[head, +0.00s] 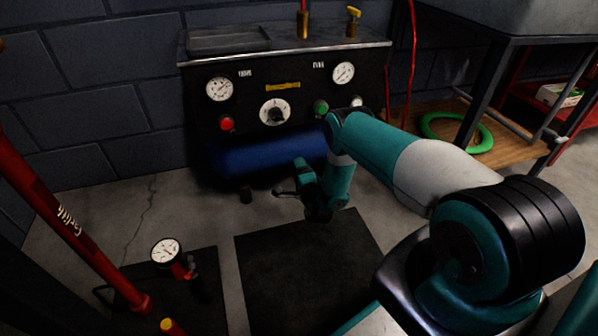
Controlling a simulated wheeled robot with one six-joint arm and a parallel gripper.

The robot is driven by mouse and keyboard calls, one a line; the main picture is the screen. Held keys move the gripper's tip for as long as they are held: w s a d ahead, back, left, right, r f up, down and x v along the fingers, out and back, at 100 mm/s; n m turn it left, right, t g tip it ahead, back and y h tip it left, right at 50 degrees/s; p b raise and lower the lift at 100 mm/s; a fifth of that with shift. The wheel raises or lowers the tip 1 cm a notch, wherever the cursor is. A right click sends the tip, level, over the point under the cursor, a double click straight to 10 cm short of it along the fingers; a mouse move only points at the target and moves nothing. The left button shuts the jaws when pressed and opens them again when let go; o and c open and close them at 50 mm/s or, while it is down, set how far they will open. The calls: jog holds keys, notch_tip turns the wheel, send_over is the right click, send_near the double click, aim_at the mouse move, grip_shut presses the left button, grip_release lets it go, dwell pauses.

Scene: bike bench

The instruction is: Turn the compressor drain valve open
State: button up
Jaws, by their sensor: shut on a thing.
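The compressor (283,98) stands against the wall, with a dark control panel and a blue tank (262,157) low beneath it. My gripper (280,192) is low in front of the tank, just below its underside and above the floor. Its jaws point left and are shut on a small dark part, which looks like the drain valve at the tank's bottom. The valve is tiny and mostly hidden by the jaws, so its handle angle cannot be told.
The panel carries two gauges, a dial (274,112), a red button (227,123) and a green button (321,107). A short dark foot (246,195) stands left of the gripper. A black mat (300,275) lies in front. A floor pump (166,251) stands at lower left.

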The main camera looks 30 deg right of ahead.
jog(key=shift+w+d+r+n, duration=0.1)
jog(key=shift+d+r+n, duration=0.1)
jog(key=shift+n, duration=0.2)
jog(key=o, duration=0.9)
jog(key=shift+a, duration=0.1)
jog(key=shift+o, duration=0.2)
jog(key=shift+f, duration=0.1)
jog(key=shift+s+a+r+p, duration=0.25)
jog(key=shift+s+p, duration=0.3)
jog(key=shift+p, duration=0.35)
jog(key=p+v, duration=0.8)
jog(key=v, duration=0.8)
jog(key=shift+s+p, duration=0.15)
jog(key=shift+p, duration=0.25)
jog(key=shift+f, duration=0.15)
